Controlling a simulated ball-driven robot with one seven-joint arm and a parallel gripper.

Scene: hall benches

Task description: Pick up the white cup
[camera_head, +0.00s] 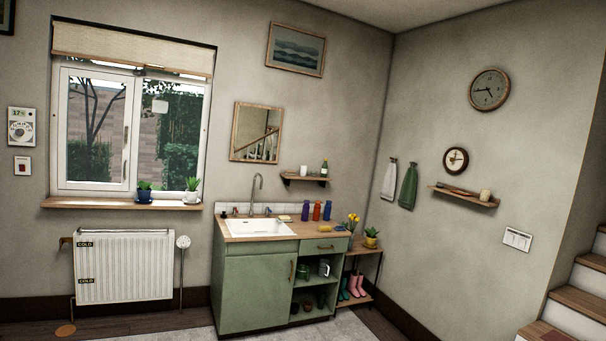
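A white mug-like cup (324,268) stands in the open upper compartment of the green cabinet (257,289), right of a dark green item (303,270). A small white cup-like item (303,171) stands on the little wall shelf (305,180), left of a green bottle (324,168). A pale cup-like item (485,195) stands on the right wall shelf (463,197). They are too small to tell for sure which are cups. My gripper is not in view.
The cabinet's wooden top holds a sink (259,228) with a tall tap and several coloured bottles (316,211). A plant stand (362,262) with boots is right of it, a radiator (124,266) left. Stairs (578,308) rise at far right. Floor before the cabinet looks clear.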

